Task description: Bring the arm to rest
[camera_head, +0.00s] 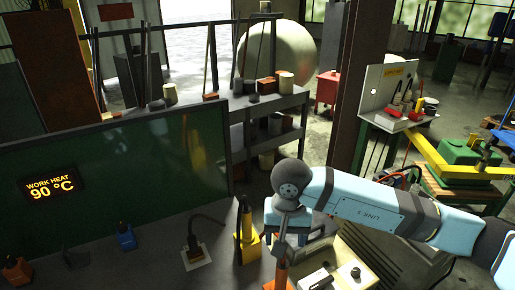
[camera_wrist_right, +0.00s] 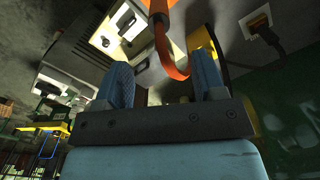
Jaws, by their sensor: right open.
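My right arm reaches in from the right in the head view. Its gripper (camera_head: 285,248) points down over the workbench, its fingertips hard to make out there. In the right wrist view the two blue ribbed fingers of the gripper (camera_wrist_right: 165,82) stand apart, with nothing clamped between them. An orange part with a curved, hook-like end (camera_wrist_right: 172,62) lies just beyond the fingers; I cannot tell whether it touches them. It also shows below the gripper in the head view (camera_head: 281,272). My left gripper does not show.
A yellow holder (camera_head: 247,246) stands just left of the gripper, and a black tool on a white plate (camera_head: 196,256) further left. A pale tray with parts (camera_head: 352,268) lies to the right. A green panel with a heat display (camera_head: 52,188) rises behind the bench.

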